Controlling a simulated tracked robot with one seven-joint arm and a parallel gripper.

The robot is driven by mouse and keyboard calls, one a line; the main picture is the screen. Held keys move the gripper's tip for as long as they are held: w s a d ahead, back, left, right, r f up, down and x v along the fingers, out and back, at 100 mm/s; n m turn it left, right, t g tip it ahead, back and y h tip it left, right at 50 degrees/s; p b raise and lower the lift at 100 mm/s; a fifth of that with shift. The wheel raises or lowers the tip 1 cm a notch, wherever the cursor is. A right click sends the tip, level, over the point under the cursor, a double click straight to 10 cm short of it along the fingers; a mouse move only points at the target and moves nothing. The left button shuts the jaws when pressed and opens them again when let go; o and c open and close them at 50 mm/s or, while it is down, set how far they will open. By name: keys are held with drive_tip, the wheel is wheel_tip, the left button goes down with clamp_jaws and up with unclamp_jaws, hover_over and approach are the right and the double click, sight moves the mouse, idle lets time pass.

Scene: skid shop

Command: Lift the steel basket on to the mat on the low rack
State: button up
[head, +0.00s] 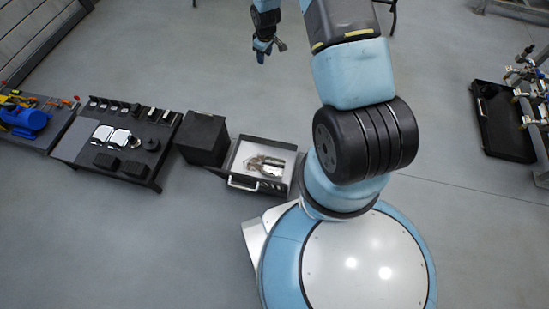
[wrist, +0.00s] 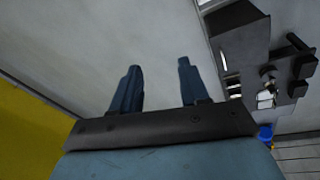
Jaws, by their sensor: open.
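My gripper (head: 264,48) hangs over bare floor at the top of the head view, well apart from the basket. The wrist view shows my gripper (wrist: 156,78) open, with its two blue fingers apart and nothing between them. A dark, open-topped, tray-like container with a pale handle (head: 243,185), probably the steel basket, sits beside my base. Shiny metal pieces (head: 265,165) lie on its light bottom. A low dark rack (head: 137,172) stands further left. A plain grey patch (head: 73,141) at its left end may be the mat. I cannot make out the basket in the wrist view.
A black box (head: 203,138) stands between rack and basket. Several small dark and shiny parts sit on the rack. A blue machine (head: 27,119) is at far left. A black tray (head: 503,122) and pipework are at right. Floor above the rack is clear.

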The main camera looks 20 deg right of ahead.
wheel_tip(320, 180, down, 13)
drive_tip(key=s+n, duration=0.1)
drive_tip(key=s, duration=0.1)
drive_tip(key=n+g+y, duration=0.1)
drive_tip(key=n+g, duration=0.1)
drive_tip(key=n, duration=0.1)
approach(274, 165)
drive_tip(key=f, duration=0.5)
drive_tip(key=shift+w+a+f, duration=0.25)
drive_tip(key=shift+w, duration=0.05)
drive_tip(key=shift+a+f, duration=0.15)
drive_tip(key=shift+f, duration=2.5)
clamp_jaws()
